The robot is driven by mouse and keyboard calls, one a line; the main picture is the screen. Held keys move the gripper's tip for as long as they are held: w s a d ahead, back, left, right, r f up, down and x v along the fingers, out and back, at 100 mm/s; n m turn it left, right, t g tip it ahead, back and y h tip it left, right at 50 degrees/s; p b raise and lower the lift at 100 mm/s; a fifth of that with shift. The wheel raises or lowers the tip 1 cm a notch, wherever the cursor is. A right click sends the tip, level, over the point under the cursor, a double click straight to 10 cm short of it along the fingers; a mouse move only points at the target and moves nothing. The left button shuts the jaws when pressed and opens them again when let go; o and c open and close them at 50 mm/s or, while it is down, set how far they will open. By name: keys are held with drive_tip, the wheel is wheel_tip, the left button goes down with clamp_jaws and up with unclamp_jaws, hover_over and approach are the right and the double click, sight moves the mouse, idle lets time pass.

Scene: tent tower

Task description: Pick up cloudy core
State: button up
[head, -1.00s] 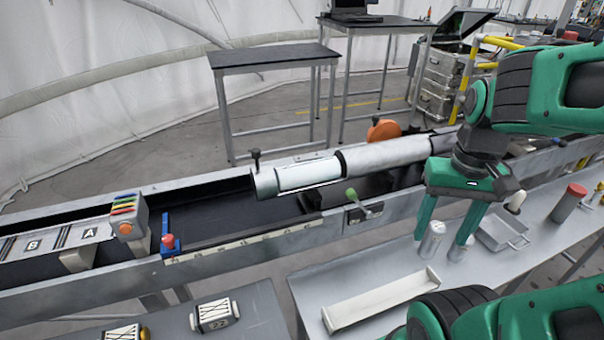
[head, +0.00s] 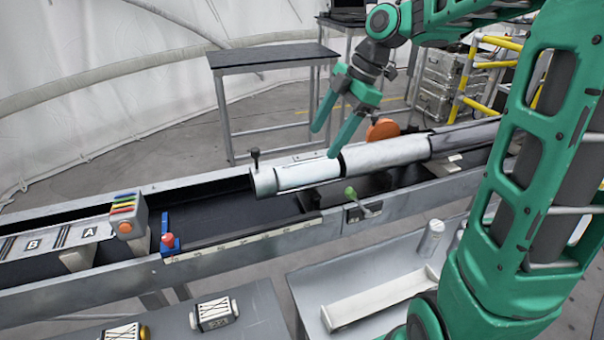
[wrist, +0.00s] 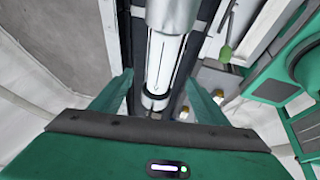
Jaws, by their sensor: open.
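The cloudy core looks to be the pale, whitish cylinder (head: 308,173) lying in the metal tube on the long trough. It also shows in the wrist view (wrist: 163,62), running lengthwise between my fingers. My gripper (head: 334,132) is open and empty, its two green fingers pointing down above the right part of the pale core. In the wrist view my gripper (wrist: 162,95) has one finger on each side of the core, with gaps on both sides. I cannot tell exactly how high the fingertips are above it.
The metal tube (head: 385,153) continues right of the pale section. A dark clamp knob (head: 256,153) stands at its left end. A green-handled lever (head: 352,194) is on the trough's front side, and an orange disc (head: 382,129) stands behind. A white tray (head: 375,300) lies on the front bench.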

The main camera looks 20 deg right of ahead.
sight(311, 163)
drive_tip(key=x, duration=1)
drive_tip(key=shift+s+a+r, duration=0.1)
drive_tip(key=shift+s, duration=0.1)
drive_tip(key=c, duration=1.5)
